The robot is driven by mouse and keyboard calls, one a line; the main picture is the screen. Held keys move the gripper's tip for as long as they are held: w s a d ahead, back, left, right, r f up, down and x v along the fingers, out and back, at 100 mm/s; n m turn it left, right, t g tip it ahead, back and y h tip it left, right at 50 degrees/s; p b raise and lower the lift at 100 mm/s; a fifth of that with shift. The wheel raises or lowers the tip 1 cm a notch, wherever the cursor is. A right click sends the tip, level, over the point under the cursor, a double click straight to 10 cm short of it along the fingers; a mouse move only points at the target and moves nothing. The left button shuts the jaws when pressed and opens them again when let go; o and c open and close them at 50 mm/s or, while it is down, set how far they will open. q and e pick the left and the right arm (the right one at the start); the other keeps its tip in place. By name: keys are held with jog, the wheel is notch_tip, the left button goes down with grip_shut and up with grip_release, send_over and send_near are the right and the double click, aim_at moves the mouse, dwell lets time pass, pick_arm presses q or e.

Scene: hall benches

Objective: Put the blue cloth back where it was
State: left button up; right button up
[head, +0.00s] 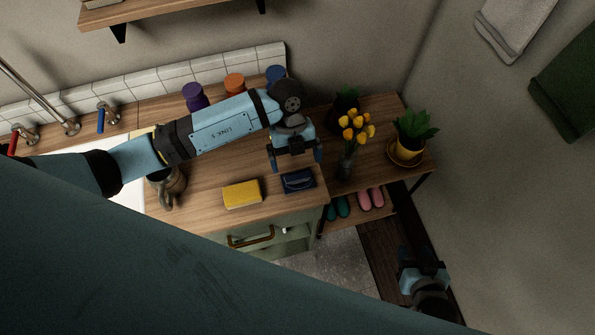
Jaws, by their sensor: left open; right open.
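The blue cloth (298,182), dark and folded, lies flat on the wooden counter (218,180) near its right front corner. My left gripper (296,163) is open and points down just behind and above the cloth. Its fingers are spread and nothing shows between them; I cannot tell whether they touch the cloth. My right gripper (422,268) is open and empty at the lower right, away from the counter, over the dark floor area. My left arm hides part of the counter and sink.
A yellow sponge-like block (242,194) lies left of the cloth. Purple (195,97), orange (235,83) and blue (275,75) containers line the back. Yellow flowers (355,130) and a potted plant (412,134) stand right.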

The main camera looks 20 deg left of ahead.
pick_arm(q)
jog(key=v, duration=0.6)
jog(key=shift+r+b, duration=0.2)
jog(key=shift+b, duration=0.15)
jog(key=shift+f, duration=0.1)
